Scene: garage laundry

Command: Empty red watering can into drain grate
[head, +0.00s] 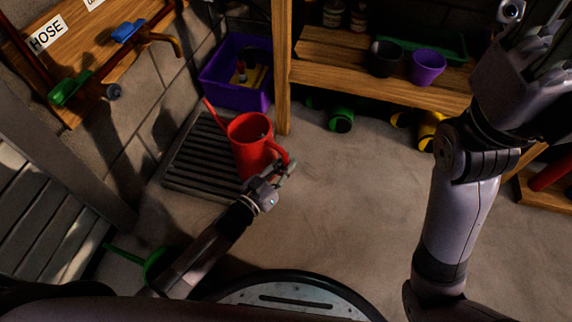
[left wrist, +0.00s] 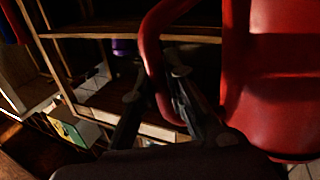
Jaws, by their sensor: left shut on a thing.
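The red watering can (head: 250,145) is over the right part of the slatted drain grate (head: 185,170) in the head view. It looks about upright, with its opening facing up and its thin spout toward the upper left. I cannot tell whether its base touches the grate. My left gripper (head: 276,180) is shut on the can's handle at its near right side. In the left wrist view, the fingers (left wrist: 158,90) are at the red handle loop, with the can body (left wrist: 285,85) to the right. My right arm is raised at the right; its gripper (head: 530,35) is cut by the frame top.
A purple bin (head: 235,72) stands behind the grate. A wooden shelf (head: 375,75) holds dark and purple pots, with green and yellow items below. A wooden hose board (head: 90,55) is on the wall at left. A green item (head: 155,265) lies by my left arm. Floor at centre right is clear.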

